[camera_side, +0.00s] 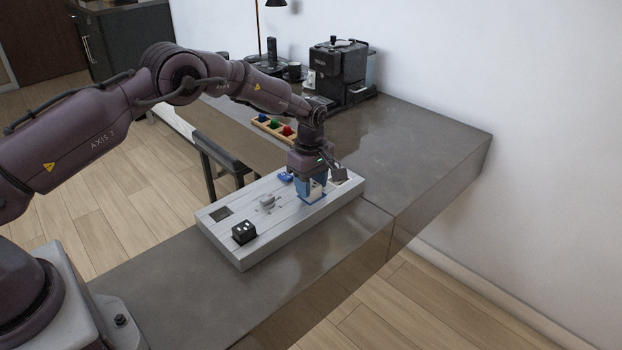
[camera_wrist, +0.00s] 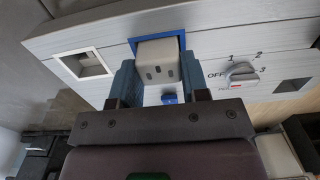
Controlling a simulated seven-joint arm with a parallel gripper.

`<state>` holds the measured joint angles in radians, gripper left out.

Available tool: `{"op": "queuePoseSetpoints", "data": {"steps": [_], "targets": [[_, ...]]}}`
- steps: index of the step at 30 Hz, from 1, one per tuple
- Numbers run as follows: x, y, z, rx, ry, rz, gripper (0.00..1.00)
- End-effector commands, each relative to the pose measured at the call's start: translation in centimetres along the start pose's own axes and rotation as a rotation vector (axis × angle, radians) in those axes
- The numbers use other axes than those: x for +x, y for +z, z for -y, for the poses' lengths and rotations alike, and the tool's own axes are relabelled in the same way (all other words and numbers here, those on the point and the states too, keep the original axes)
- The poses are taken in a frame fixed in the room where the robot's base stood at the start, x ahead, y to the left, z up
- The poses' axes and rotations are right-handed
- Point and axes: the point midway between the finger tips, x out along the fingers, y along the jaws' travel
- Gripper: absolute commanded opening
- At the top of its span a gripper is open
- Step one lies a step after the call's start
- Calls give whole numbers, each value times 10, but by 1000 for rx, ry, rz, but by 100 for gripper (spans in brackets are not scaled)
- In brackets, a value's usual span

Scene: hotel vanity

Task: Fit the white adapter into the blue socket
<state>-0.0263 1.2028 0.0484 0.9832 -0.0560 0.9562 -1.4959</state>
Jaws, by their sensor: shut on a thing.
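The white adapter (camera_wrist: 160,60) is between my gripper's fingers in the wrist view, with dark slots on its face. My gripper (camera_wrist: 160,88) is shut on it, one blue finger on each side. The blue socket (camera_wrist: 135,42) shows as a blue rim in the grey panel, at the adapter's far end. The adapter overlaps the rim's opening, and I cannot tell how deep it sits. In the side view, my gripper (camera_side: 312,188) points down over the blue socket rim (camera_side: 314,201) near the panel's right end. The adapter is mostly hidden there.
The grey panel (camera_side: 285,220) lies on the dark counter (camera_side: 350,260). It carries a rotary knob (camera_wrist: 241,76), a white-framed opening (camera_wrist: 83,66), a small blue part (camera_side: 286,177) and a black block (camera_side: 244,232). A wooden tray (camera_side: 262,126) and coffee machine (camera_side: 338,70) stand behind.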

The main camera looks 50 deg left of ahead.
Motion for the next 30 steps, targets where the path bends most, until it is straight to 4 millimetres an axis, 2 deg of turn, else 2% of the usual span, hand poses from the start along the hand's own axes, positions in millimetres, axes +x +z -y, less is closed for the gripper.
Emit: {"op": "queuePoseSetpoints", "data": {"steps": [12, 13, 16, 17, 26, 30], "targets": [[2, 0, 0, 0, 1, 0, 18], [2, 0, 0, 0, 1, 0, 46], [2, 0, 0, 0, 1, 0, 69], [2, 0, 0, 0, 1, 0, 71], [0, 0, 0, 0, 1, 0, 71], [-16, 0, -1, 0, 4, -1, 71]]}}
